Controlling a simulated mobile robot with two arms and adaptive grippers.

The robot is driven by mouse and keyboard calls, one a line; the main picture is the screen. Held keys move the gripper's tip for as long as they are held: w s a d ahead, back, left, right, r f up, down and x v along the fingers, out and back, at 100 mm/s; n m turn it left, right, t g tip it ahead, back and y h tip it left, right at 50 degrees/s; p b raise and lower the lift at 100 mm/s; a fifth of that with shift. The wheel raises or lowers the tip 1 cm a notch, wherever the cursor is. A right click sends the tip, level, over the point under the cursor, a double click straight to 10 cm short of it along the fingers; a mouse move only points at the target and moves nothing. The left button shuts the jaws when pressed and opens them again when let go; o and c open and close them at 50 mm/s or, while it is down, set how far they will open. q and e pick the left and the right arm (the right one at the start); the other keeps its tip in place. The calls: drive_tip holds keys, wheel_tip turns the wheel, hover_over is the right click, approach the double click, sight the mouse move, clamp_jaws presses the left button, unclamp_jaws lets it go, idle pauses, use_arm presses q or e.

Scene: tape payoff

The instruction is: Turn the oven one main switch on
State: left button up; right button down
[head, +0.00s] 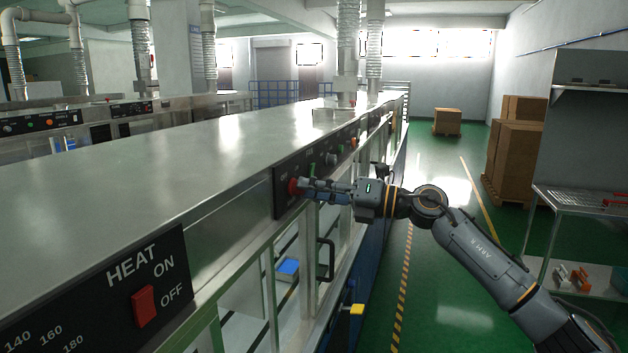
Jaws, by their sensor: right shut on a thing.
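The oven (150,165) is a long metal machine running from the left front to the back. On its front edge is a black panel (283,200) with a red rotary switch (293,187). My right gripper (302,188) reaches in from the right and is shut on the red switch, its fingers hiding part of the panel and its lettering. Nearer, a HEAT panel (120,285) carries a red rocker switch (145,306) beside the words ON and OFF. My left gripper is not in view.
Small knobs (331,160) sit on the panel just beyond my gripper. A black door handle (327,260) sticks out below. Cardboard boxes (518,150) and a metal shelf table (580,205) stand at the right. The green floor aisle (440,260) is clear.

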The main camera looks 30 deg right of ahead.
drive_tip(key=shift+m+p, duration=2.85)
drive_tip(key=shift+m, duration=0.75)
drive_tip(key=c, duration=1.1)
unclamp_jaws()
drive_tip(key=shift+o, duration=0.2)
drive_tip(key=v, duration=1.2)
